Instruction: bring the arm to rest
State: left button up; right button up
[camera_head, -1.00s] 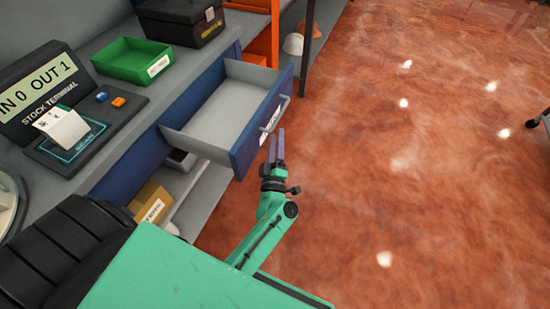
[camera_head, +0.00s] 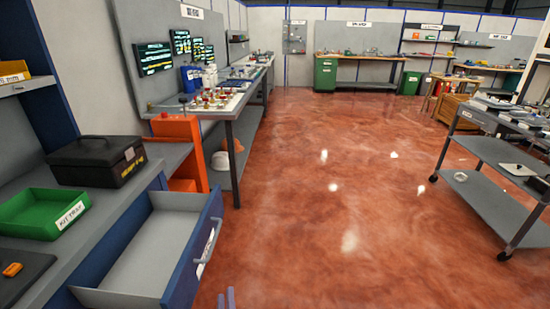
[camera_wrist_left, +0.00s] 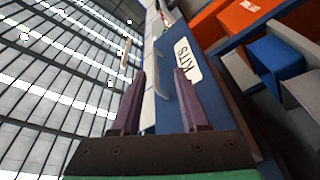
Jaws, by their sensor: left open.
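My left gripper (camera_head: 227,298) shows only as two purple fingertips at the bottom edge of the head view. It is just beyond the front of the open blue drawer (camera_head: 192,262). In the left wrist view my gripper's purple fingers (camera_wrist_left: 155,85) stand apart with nothing held between them. The drawer's blue front, with a white KITS label (camera_wrist_left: 187,60), fills the middle of that view behind the fingers. The drawer's grey handle (camera_head: 209,243) is near the fingertips; contact cannot be told. The drawer looks empty inside. The rest of my left arm is out of the head view. My right gripper is not in view.
A green kit tray (camera_head: 42,212) and a black box (camera_head: 97,160) stand on the bench left of the drawer. An orange cabinet (camera_head: 180,150) is beyond. A grey cart (camera_head: 490,180) stands at the right. The red floor (camera_head: 330,230) between is clear.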

pick_arm(q)
jog(key=s+d+f+m+g+h, duration=0.1)
jog(key=s+f+m+g+h, duration=0.35)
jog(key=f, duration=0.65)
jog(key=s+d+f+m+g+h, duration=0.1)
jog(key=s+f+m+g+h, duration=0.2)
jog(key=f+m, duration=0.5)
jog(key=s+a+f+m+g+y, duration=0.1)
jog(key=s+a+f+g, duration=0.4)
jog(key=s+f, duration=0.3)
jog(key=s+a+f+m+g+y+p, duration=0.1)
jog(key=s+a+f+g, duration=0.4)
jog(key=s, duration=1.1)
notch_tip(320, 180, down, 4)
jog(key=shift+s+a+r+m+y+p, duration=0.1)
jog(key=shift+s+a+m+y+p, duration=0.25)
jog(key=shift+a+m, duration=0.6)
jog(key=shift+a+n+g, duration=0.1)
jog(key=shift+n+g, duration=0.15)
jog(key=shift+n, duration=0.05)
